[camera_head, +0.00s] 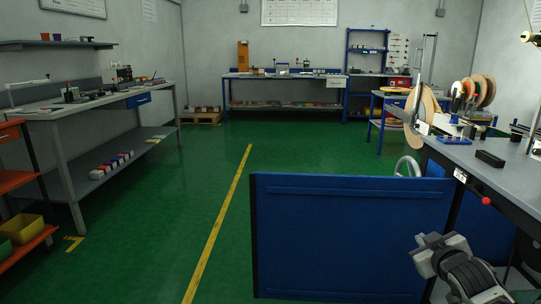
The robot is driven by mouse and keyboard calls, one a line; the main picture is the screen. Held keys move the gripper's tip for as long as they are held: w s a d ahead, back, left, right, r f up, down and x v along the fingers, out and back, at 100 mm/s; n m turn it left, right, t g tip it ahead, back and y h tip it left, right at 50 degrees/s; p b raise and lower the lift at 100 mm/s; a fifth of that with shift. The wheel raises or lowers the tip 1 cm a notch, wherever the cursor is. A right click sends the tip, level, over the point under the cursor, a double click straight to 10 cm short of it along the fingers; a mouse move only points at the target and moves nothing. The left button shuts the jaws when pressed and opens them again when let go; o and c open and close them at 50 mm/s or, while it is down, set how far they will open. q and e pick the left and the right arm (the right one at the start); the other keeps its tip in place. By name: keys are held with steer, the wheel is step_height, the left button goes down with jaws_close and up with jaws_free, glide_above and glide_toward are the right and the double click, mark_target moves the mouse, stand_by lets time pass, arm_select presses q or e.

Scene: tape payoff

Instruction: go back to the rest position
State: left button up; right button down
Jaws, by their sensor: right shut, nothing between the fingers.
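My right gripper (425,246) shows at the lower right, grey and black, at the end of my arm. It is shut and empty, and is apart from the grey workbench (490,172) on the right. My left gripper is not in view. The tape payoff, with a large tan tape roll (421,118), stands at that bench's far left edge.
A blue panel (350,235) stands in front, close to my right gripper. A black block (490,158) lies on the right bench, and a red knob (486,201) sticks out from its front. Green floor (190,200) with a yellow line is free at the left and middle.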

steer(key=s+a+f+g+y, duration=0.1)
steer(key=s+a+f+y, duration=0.2)
steer(key=s+a+f, duration=0.5)
steer(key=s+a+f+g+y, duration=0.15)
steer(key=s+a+f, duration=0.35)
steer(key=s+a, duration=0.6)
steer(key=s+a+r+m+g+y, duration=0.1)
steer(key=s+a+r+m+y, duration=0.15)
steer(key=s+a, duration=0.75)
arm_select(q)
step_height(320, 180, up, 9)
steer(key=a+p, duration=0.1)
steer(key=p, duration=1.1)
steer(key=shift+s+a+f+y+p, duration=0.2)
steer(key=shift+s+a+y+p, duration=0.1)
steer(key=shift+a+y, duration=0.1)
arm_select(e)
step_height(320, 180, up, 8)
steer(key=s+d+h, duration=0.1)
steer(key=d, duration=0.1)
steer(key=shift+s+d+f+n, duration=0.2)
steer(key=shift+d+n, duration=0.1)
steer(key=shift+n, duration=0.15)
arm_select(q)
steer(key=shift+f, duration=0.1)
